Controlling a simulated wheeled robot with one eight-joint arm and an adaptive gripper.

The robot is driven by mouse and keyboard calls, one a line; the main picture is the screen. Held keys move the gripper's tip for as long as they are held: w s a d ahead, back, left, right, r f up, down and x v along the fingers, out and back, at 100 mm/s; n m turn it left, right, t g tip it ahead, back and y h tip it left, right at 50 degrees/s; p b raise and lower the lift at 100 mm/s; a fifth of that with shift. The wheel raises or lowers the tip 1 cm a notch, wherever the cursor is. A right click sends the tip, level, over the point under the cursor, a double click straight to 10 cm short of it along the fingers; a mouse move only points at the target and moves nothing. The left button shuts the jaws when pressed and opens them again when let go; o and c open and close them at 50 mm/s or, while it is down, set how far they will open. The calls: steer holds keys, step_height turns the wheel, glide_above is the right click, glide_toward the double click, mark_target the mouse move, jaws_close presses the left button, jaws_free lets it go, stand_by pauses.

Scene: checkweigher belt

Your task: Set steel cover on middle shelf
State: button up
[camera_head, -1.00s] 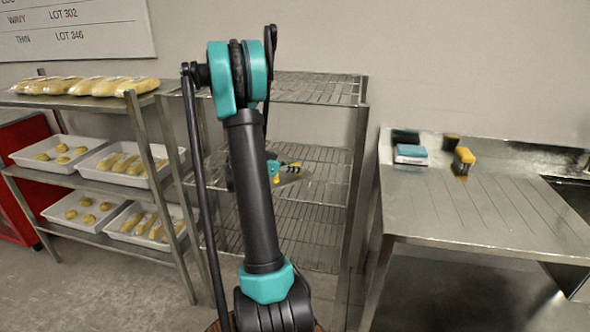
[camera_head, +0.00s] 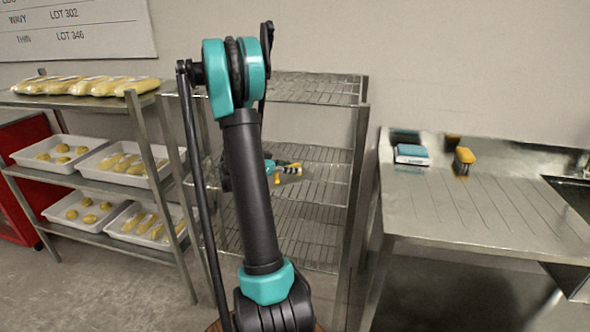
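The wire rack (camera_head: 358,125) stands at the middle of the view, with its middle shelf (camera_head: 325,180) below the top wire shelf. My gripper (camera_head: 290,169) shows small, just right of my arm, at about the height of the middle shelf in the picture. Its teal, black and yellow parts overlap that shelf. I cannot tell whether its fingers are open or shut, or whether they touch the shelf. I cannot make out a steel cover; my arm hides the left-middle part of the rack.
A steel rack with white trays of dough (camera_head: 45,152) and wrapped loaves (camera_head: 92,86) stands at left. At right is a steel counter (camera_head: 470,215) with a blue-and-white box (camera_head: 412,154) and a yellow-and-black block (camera_head: 464,158). The visible middle shelf looks bare.

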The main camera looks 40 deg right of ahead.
steer(key=v, duration=0.9)
steer(key=shift+s+a, duration=0.15)
steer(key=shift+a, duration=0.35)
steer(key=s+a+f+n+t+y, duration=0.1)
steer(key=s+a+f+n+y, duration=0.2)
steer(key=s+a+n, duration=0.3)
steer(key=s+a+f+n+t+y, duration=0.2)
steer(key=s+a+f+n+y, duration=0.2)
steer(key=a, duration=0.9)
steer(key=s+a+f+n+t+y, duration=0.2)
steer(key=s+a+f+n+y, duration=0.2)
steer(key=s+a+n, duration=0.5)
steer(key=shift+s+a+y, duration=0.35)
steer(key=shift+s+y, duration=0.1)
steer(key=shift+y, duration=0.75)
